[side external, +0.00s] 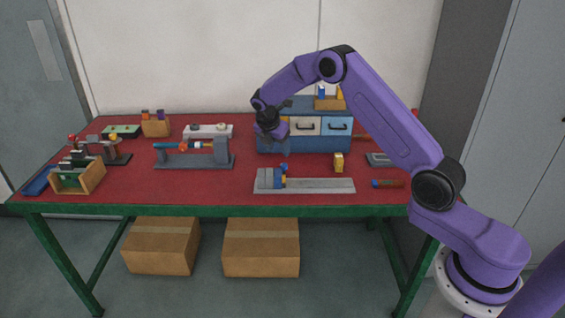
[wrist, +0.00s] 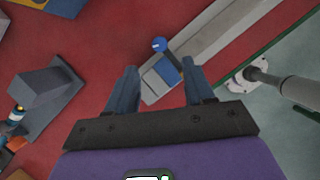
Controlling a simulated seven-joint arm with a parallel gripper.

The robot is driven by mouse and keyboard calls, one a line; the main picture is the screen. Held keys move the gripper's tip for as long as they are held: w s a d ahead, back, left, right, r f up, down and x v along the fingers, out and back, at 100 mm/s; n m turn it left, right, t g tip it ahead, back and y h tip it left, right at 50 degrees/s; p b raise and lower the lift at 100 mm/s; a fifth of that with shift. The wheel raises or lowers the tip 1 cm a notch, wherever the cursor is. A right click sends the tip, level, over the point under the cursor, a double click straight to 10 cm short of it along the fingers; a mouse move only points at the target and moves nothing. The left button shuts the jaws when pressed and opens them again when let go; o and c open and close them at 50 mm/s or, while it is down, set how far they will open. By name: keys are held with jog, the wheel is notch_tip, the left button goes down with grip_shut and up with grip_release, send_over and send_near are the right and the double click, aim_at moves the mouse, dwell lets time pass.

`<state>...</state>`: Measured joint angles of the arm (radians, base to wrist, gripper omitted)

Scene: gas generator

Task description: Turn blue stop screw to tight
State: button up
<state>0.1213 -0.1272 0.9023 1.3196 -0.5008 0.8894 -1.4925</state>
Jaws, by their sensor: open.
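The blue stop screw (side external: 283,168) stands on a small stop block (side external: 279,181) near the left end of a grey flat rail (side external: 325,185) at the table's front. In the wrist view the screw's round blue knob (wrist: 159,44) shows just beyond and between my fingertips, with the blue and grey block (wrist: 162,76) below it. My gripper (side external: 272,146) is open and empty, held in the air above and behind the rail, pointing down. In the wrist view its two fingers (wrist: 157,78) stand apart on either side of the block's image. I see no contact with the screw.
A grey fixture with an orange and blue rod (side external: 195,155) stands left of the rail. A blue drawer cabinet (side external: 305,128) is close behind my gripper. A small yellow block (side external: 338,162) and a dark red cylinder (side external: 388,184) lie to the right.

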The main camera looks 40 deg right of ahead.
aim_at(283, 165)
jog(key=x, duration=0.8)
jog(key=shift+d+f, duration=0.1)
jog(key=shift+f, duration=0.1)
jog(key=shift+c, duration=0.4)
grip_shut()
